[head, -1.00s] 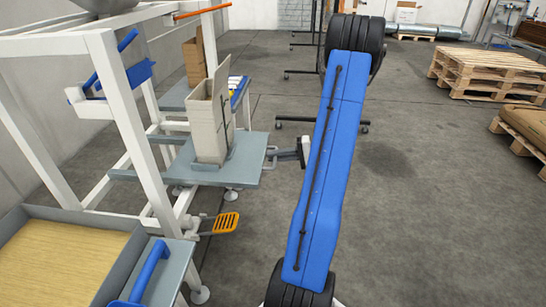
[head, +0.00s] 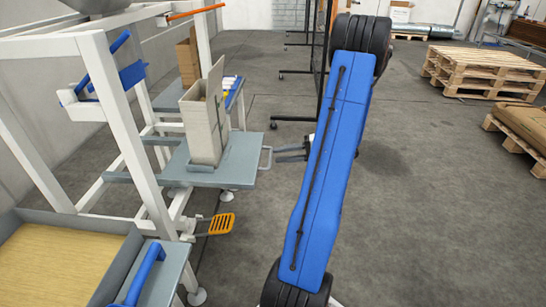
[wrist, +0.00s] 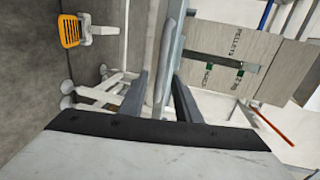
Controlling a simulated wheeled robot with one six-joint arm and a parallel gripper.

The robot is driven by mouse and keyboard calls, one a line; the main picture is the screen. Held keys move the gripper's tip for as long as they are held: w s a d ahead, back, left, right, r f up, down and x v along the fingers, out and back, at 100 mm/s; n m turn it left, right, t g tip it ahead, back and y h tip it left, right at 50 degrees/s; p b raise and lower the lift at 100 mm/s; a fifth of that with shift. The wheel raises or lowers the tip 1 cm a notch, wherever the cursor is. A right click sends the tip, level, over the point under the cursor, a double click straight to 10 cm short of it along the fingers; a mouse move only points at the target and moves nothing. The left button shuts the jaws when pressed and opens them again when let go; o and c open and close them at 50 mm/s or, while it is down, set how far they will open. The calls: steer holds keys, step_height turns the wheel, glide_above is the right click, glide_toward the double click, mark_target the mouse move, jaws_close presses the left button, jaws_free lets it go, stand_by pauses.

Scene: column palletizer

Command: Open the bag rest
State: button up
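The bag rest is a grey-blue flat plate (head: 236,165) on the white frame, with a grey loop handle (head: 266,158) on its right edge. An open-topped cardboard-coloured bag (head: 202,130) stands upright on it; its print also shows in the wrist view (wrist: 225,60). My gripper (head: 277,154) is at the handle from the right, its two dark fingers apart. In the wrist view my gripper (wrist: 161,88) is open, with a grey bar running between the fingers. I cannot tell whether a finger touches the handle.
An orange foot pedal (head: 221,224) sits low below the plate. A blue handle (head: 145,272) and a tray of pellets (head: 50,262) are at the lower left. Wooden pallets (head: 485,72) stand at the far right. The floor in between is clear.

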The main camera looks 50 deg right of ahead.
steer(key=v, duration=1.2)
steer(key=shift+s, duration=0.25)
steer(key=shift+d, duration=0.15)
steer(key=w+a+r+n+g, duration=0.2)
steer(key=a+r+g, duration=0.1)
steer(key=a, duration=0.6)
steer(key=w+a+r+n+g+h, duration=0.1)
steer(key=w+a+r+g, duration=0.15)
steer(key=a, duration=0.55)
steer(key=w+a+r+n+g, duration=0.2)
steer(key=a+r+g, duration=0.15)
steer(key=a, duration=0.55)
steer(key=s+a+r+n+h, duration=0.2)
steer(key=s+a+h, duration=0.2)
steer(key=a, duration=0.6)
steer(key=s+a+r+n+t+h, duration=0.1)
steer(key=s+a+r+n+h, duration=0.2)
steer(key=s+a, duration=0.5)
steer(key=shift+s+a+t+h, duration=0.35)
steer(key=shift+a+h, duration=0.45)
steer(key=shift+a, duration=0.3)
